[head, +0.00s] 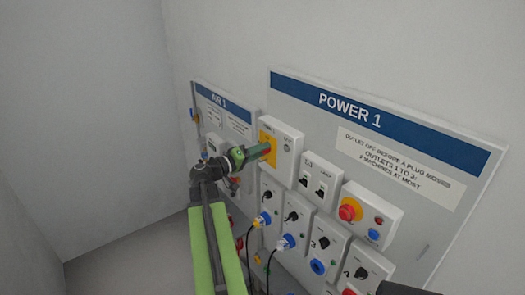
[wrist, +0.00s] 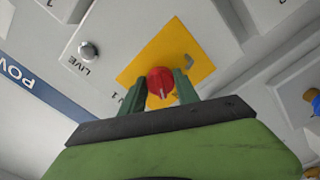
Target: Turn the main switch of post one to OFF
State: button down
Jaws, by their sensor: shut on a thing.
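The main switch is a red rotary knob (wrist: 160,82) on a yellow plate (wrist: 185,45) in the wrist view. My gripper (wrist: 160,90) has its two green fingers on either side of the knob and is shut on it. A pale mark shows on the knob's lower part. In the head view my gripper (head: 266,149) reaches the yellow plate (head: 267,140) of the white switch box (head: 287,148) on the POWER 1 board (head: 430,190). There the fingers hide most of the knob. The OFF and ON lettering cannot be read.
A LIVE lamp (wrist: 88,51) sits beside the yellow plate. Right of the switch box are a box with two black switches (head: 313,182) and a red stop button (head: 350,209). Outlets with blue plugs (head: 286,242) and cables are below. Another board (head: 225,115) is at left.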

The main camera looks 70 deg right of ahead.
jog(key=shift+f, duration=0.1)
dwell(0.4)
jog(key=c, duration=1.3)
grip_release()
jog(key=o, duration=0.4)
jog(key=shift+a, duration=0.2)
jog(key=shift+d, duration=0.15)
jog(key=shift+w+a, duration=0.2)
jog(key=shift+a, duration=0.1)
jog(key=v, duration=1.6)
jog(key=shift+w+a, duration=0.15)
jog(key=shift+a, duration=0.2)
